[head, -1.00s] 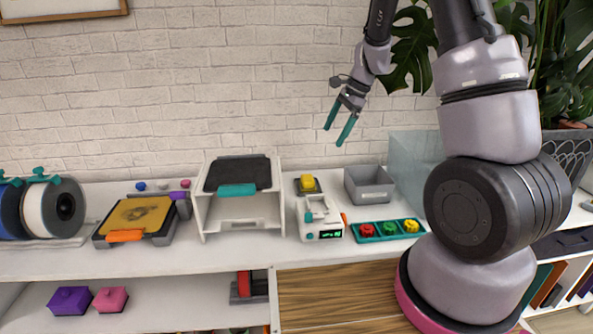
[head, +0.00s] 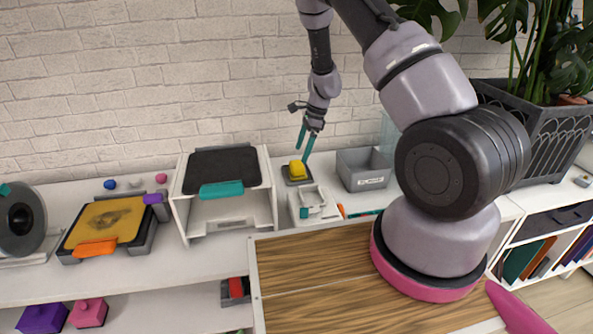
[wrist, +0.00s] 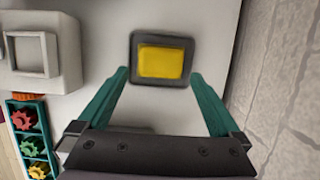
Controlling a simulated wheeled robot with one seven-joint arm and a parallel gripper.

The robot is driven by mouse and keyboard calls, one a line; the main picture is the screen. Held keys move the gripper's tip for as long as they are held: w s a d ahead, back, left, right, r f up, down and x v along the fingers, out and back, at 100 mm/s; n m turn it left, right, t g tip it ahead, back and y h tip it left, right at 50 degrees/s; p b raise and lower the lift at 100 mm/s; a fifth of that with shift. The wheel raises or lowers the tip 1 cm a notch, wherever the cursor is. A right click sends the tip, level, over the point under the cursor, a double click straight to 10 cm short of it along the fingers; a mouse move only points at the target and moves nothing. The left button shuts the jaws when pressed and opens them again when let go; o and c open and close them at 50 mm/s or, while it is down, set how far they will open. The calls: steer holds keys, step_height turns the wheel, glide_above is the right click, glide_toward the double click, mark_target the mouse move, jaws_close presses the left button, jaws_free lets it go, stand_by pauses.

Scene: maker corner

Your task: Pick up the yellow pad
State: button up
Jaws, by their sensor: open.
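The yellow pad (head: 298,169) sits on a small dark grey square base (head: 290,181) at the back of the white counter, near the brick wall. In the wrist view the yellow pad (wrist: 161,62) lies just beyond the fingertips, roughly centred between them, inside its dark base (wrist: 134,74). My gripper (head: 303,157) has two teal fingers and hangs just above the pad, pointing down. In the wrist view my gripper (wrist: 159,75) is open and empty, with the fingers spread wider than the pad. No contact with the pad shows.
A white device (head: 314,205) stands just in front of the pad. A grey bin (head: 363,170) is to its right and a white stand with a dark top (head: 222,172) to its left. A teal tray with coloured gears (wrist: 35,140) shows in the wrist view. The brick wall (wrist: 285,90) is close behind.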

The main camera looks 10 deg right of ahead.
mark_target(297, 164)
steer(key=x, duration=0.5)
steer(key=shift+w+f, duration=0.1)
steer(key=c, duration=1.1)
steer(key=shift+o, duration=0.2)
step_height(297, 164, up, 10)
